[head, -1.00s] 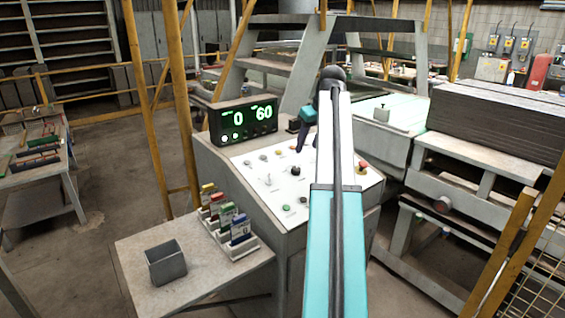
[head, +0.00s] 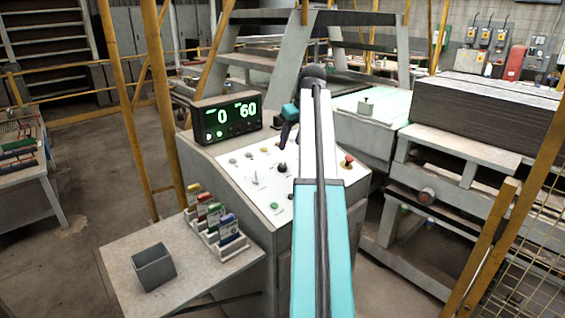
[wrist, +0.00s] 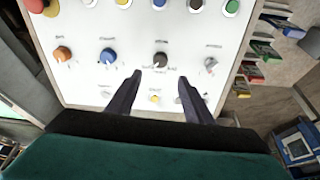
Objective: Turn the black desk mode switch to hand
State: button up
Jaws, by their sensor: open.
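The black desk mode switch (wrist: 160,60) is a round dark knob on the white control panel (wrist: 130,30). In the head view the black knob (head: 283,168) sits near the panel's middle. My gripper (wrist: 159,78) is open and empty. In the wrist view its two dark fingers point at the panel, and the black knob shows between and just beyond the fingertips. I cannot tell whether the fingers touch it. The switch's pointer and label are too small to read. In the head view my gripper (head: 285,135) is partly hidden by my arm.
In the wrist view, a blue knob (wrist: 107,55), an orange knob (wrist: 62,53) and a grey knob (wrist: 210,62) flank the switch. A red emergency button (head: 347,162) is on the panel's right. A green-digit display (head: 228,118) stands behind the panel. A side table holds a grey bin (head: 153,268).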

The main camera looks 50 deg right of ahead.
aim_at(283, 165)
jog(key=shift+p+x, duration=1.8)
jog(key=shift+x, duration=4.1)
jog(key=shift+s, duration=0.1)
jog(key=c, duration=1)
